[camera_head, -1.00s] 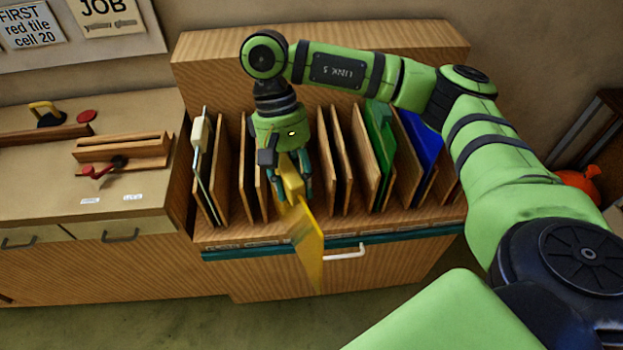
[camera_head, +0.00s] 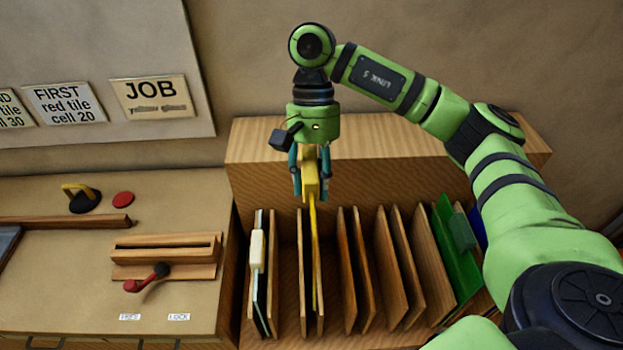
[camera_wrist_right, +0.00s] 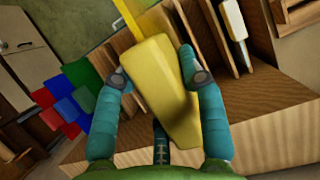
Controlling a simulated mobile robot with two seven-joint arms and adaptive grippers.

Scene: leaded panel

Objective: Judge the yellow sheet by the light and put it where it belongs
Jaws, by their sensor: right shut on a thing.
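The yellow sheet (camera_head: 313,255) stands edge-on to the head camera, upright, between two wooden dividers of the rack. A yellow block-like grip (camera_head: 311,178) sits at its top. My right gripper (camera_head: 310,185) is shut on this grip, above the rack; the right wrist view shows both fingers on the sides of the yellow grip (camera_wrist_right: 165,85). How deep the sheet sits in the slot is hard to tell. A job card (camera_head: 150,97) is on the wall board at left. My left gripper is not in view.
The wooden rack (camera_head: 285,310) holds a pale-handled sheet (camera_head: 258,265) at left and a green sheet (camera_head: 450,250) at right. On the bench at left are a slotted wooden block (camera_head: 165,255), a red-and-black tool (camera_head: 147,279), a yellow-handled black thing (camera_head: 82,198) and a red disc (camera_head: 123,198).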

